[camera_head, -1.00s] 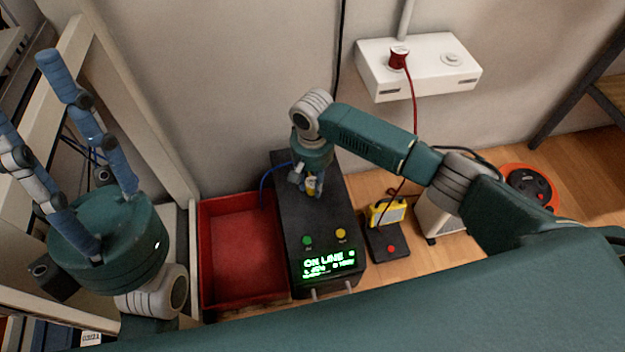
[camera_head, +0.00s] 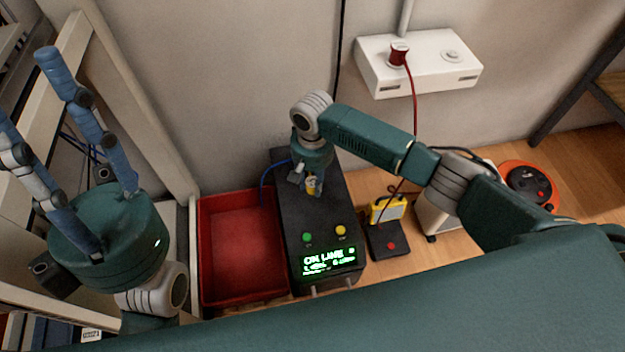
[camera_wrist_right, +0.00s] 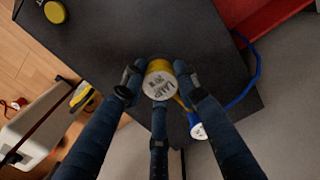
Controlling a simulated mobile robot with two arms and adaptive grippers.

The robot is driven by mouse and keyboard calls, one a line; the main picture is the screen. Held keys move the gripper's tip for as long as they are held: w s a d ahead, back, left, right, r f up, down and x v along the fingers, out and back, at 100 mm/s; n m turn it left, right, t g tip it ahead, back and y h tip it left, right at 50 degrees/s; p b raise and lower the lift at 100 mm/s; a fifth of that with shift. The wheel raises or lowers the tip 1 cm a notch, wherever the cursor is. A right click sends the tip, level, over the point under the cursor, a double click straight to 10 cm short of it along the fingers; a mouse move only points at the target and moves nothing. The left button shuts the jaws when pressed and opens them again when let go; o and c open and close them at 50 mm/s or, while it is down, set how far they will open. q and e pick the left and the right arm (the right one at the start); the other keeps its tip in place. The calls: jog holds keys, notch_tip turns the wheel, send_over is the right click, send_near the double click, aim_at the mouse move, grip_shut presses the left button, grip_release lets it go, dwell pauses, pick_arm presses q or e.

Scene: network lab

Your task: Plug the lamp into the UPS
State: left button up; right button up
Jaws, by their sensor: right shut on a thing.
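The UPS (camera_head: 325,225) is a black box on the floor with a lit green "ON LINE" display (camera_head: 328,260). My right gripper (camera_head: 313,186) is over the rear part of its top. In the right wrist view, my right gripper (camera_wrist_right: 158,78) is shut on a yellow plug (camera_wrist_right: 160,80) with a white, lamp-labelled end. Whether the plug touches a UPS socket is hidden. A blue plug (camera_wrist_right: 198,130) with a blue cable is close beside it at the UPS's rear edge. My left gripper (camera_head: 28,95) is open and empty at the left, fingers pointing up.
A red tray (camera_head: 240,245) is left of the UPS. To its right are a small yellow device (camera_head: 388,210), a black pedal-like box (camera_head: 388,243) with a red button, and an orange cable reel (camera_head: 530,186). A white wall outlet (camera_head: 420,68) holds a red plug (camera_head: 399,54).

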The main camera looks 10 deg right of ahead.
jog(key=o, duration=1.2)
jog(key=shift+c, duration=0.2)
notch_tip(320, 180, up, 12)
jog(key=shift+f, duration=0.1)
